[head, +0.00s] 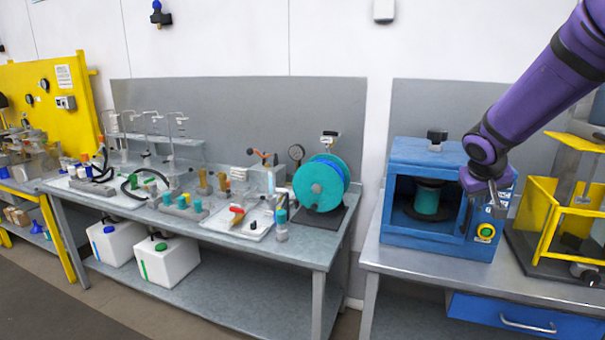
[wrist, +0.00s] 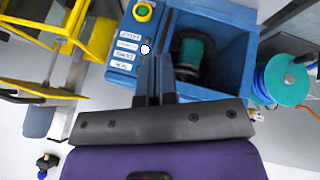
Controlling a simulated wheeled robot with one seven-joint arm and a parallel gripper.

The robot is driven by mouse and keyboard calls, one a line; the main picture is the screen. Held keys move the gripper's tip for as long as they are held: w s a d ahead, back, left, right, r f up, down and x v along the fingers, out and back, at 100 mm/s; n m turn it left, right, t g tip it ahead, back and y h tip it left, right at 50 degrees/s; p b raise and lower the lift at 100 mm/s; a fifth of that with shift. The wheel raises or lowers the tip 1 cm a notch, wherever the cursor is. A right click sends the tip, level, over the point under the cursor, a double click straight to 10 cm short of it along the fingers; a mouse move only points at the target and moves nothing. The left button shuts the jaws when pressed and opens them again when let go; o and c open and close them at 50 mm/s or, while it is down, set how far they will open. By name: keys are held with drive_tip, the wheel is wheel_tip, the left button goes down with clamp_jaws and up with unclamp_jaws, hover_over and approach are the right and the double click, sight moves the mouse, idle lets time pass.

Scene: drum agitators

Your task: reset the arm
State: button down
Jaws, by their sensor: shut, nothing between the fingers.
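My purple arm reaches in from the upper right in the head view. My gripper (head: 494,203) is at the front right of the blue box machine (head: 420,240), close to its control panel. In the wrist view my gripper (wrist: 155,62) has its dark fingers together and empty, pointing at the front of the blue machine (wrist: 240,82). The machine's front is open and a teal drum (head: 427,201) stands inside; the drum also shows in the wrist view (wrist: 190,52). A green button in a yellow ring (head: 486,232) is on the panel; it also shows in the wrist view (wrist: 143,12).
A yellow frame machine (head: 545,215) stands right of the blue one on the metal table. A blue drawer (head: 500,312) is below. At left, a grey bench (head: 290,251) holds a teal reel (head: 319,184), glassware and bottles. A gap separates the two tables.

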drive_tip(key=s+a+r+y, duration=0.1)
drive_tip(key=s+a+r, duration=0.2)
drive_tip(key=s, duration=0.7)
drive_tip(key=s+a+r+y, duration=0.2)
drive_tip(key=s+a, duration=0.3)
drive_tip(key=s, duration=0.5)
drive_tip(key=s+a+r+n+y, duration=0.1)
drive_tip(key=s+a+r, duration=0.2)
drive_tip(key=s, duration=0.8)
drive_tip(key=shift+a+r+y, duration=0.3)
drive_tip(key=shift+a+r, duration=0.1)
drive_tip(key=shift+a, duration=0.2)
